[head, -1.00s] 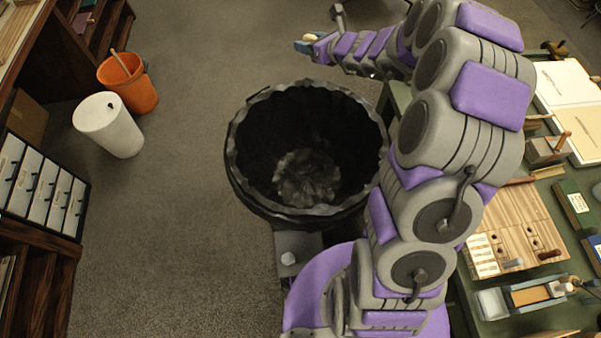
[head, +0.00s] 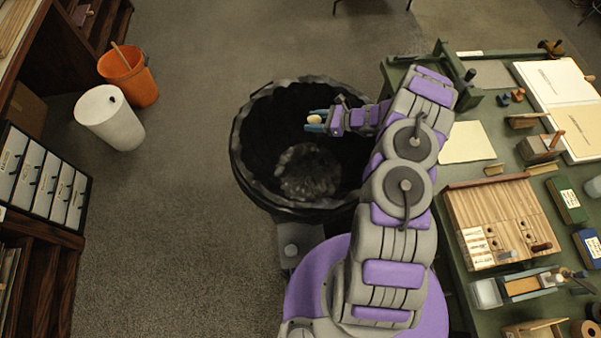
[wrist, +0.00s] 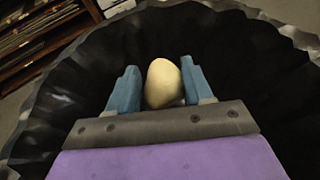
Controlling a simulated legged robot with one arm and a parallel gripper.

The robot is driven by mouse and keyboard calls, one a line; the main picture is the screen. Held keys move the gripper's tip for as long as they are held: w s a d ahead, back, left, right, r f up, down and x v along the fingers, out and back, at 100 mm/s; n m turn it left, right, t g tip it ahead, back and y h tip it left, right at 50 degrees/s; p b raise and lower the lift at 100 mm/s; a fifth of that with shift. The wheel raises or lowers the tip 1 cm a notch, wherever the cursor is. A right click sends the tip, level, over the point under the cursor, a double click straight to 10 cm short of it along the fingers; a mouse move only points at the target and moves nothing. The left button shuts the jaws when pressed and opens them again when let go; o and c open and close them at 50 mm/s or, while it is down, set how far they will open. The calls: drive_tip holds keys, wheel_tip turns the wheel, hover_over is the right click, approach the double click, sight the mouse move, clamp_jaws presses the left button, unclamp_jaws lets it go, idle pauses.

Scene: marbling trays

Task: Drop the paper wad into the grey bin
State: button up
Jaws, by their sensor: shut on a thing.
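The paper wad is a small cream, rounded lump (head: 314,119), seen larger in the wrist view (wrist: 163,86). My gripper (head: 315,124) is shut on it with its blue fingers on either side, as the wrist view (wrist: 160,68) shows. A large round bin (head: 246,172) with a crinkled dark grey to black lining stands open in front of my base. My gripper holds the wad over the bin's mouth, inside the rim in the head view. The bin's dark wall also surrounds the gripper in the wrist view (wrist: 70,97). My arm hides the bin's right side.
An orange bucket (head: 142,91) and a pale whitish-grey cylinder (head: 112,124) stand on the floor to the left. A dark cabinet with pale drawers (head: 42,178) is at far left. A green worktable (head: 428,214) with tools lies right of my arm. The floor between is clear.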

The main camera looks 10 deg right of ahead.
drive_tip(key=shift+s+d+f, duration=0.1)
drive_tip(key=shift+s+f, duration=0.4)
drive_tip(key=shift+f, duration=0.05)
drive_tip(key=shift+s+d+f, duration=0.15)
drive_tip(key=shift+d+f, duration=0.4)
drive_tip(key=shift+f, duration=0.05)
drive_tip(key=shift+d+f, duration=0.1)
drive_tip(key=shift+f, duration=0.2)
drive_tip(key=f, duration=0.1)
drive_tip(key=f+b, duration=0.1)
drive_tip(key=f, duration=0.2)
drive_tip(key=shift+a+f+b, duration=0.25)
drive_tip(key=shift+b, duration=0.1)
drive_tip(key=o, duration=1.1)
drive_tip(key=shift+a, duration=0.2)
drive_tip(key=p+v, duration=0.3)
drive_tip(key=v, duration=1.4)
drive_tip(key=shift+d+f, duration=0.1)
drive_tip(key=shift+d, duration=0.25)
